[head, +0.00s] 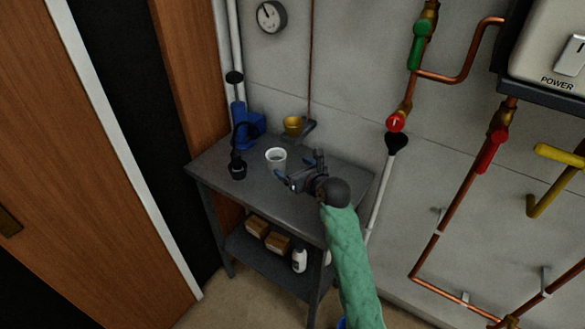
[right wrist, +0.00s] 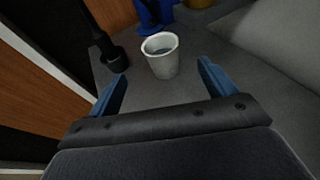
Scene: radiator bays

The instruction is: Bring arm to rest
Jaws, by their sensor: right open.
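My right gripper (head: 298,168) is open and empty above the grey bench, with its green-sleeved arm coming in from below. In the right wrist view its two blue fingers (right wrist: 162,88) stand wide apart. A white cup (head: 276,158) stands upright on the bench just beyond the fingers. The cup also shows in the right wrist view (right wrist: 161,58), ahead of the gap between the fingertips and apart from them. My left gripper is not in view.
The bench (head: 220,172) also holds a black stand (head: 238,168), a blue object (head: 252,126) and a brass cup-like piece (head: 293,125). Boxes and a white bottle (head: 299,260) sit on its lower shelf. Copper pipes with a red valve (head: 490,150) run along the right wall.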

